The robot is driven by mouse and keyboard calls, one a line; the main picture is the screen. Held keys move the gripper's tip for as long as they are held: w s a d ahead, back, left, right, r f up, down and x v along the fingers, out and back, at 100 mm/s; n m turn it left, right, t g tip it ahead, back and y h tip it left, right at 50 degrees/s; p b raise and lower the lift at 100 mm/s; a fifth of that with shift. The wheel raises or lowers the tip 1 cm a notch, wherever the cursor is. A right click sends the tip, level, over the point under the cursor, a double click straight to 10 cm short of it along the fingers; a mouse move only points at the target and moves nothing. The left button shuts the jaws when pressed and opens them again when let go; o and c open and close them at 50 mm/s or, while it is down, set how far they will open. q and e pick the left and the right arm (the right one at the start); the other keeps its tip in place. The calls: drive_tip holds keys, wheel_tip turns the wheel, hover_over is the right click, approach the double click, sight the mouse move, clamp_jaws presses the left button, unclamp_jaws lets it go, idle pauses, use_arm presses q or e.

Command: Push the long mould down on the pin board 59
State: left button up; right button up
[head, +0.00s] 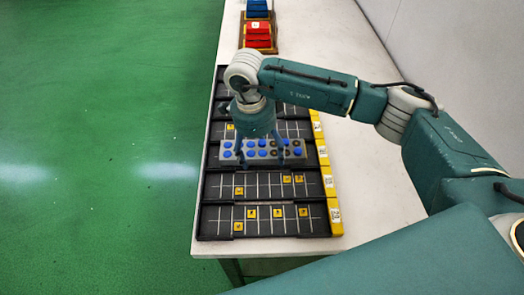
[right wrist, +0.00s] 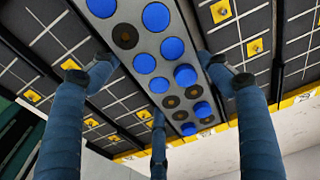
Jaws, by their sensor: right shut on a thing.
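The long mould (head: 262,152) is a grey bar with two rows of round holes, many filled with blue discs. My right gripper (head: 264,148) is above it, its fingers shut around the bar. In the right wrist view the mould (right wrist: 150,45) runs between the fingers of the gripper (right wrist: 155,75). The mould lies across a black pin board, third from the front, and hides most of it. Whether it is pressed fully down cannot be told. The board's number is too small to read. My left gripper is not in view.
Two black boards with white grid lines and yellow pins lie in front, the nearest (head: 265,228) and the second (head: 262,192). More boards lie behind. Yellow number labels (head: 335,215) line their right ends. Red blocks (head: 258,34) and blue blocks (head: 257,8) stand at the back.

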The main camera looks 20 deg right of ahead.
sight(262, 153)
drive_tip(key=shift+r, duration=0.2)
idle(0.3)
drive_tip(key=shift+r+p, duration=1.8)
drive_tip(key=shift+r, duration=1.85)
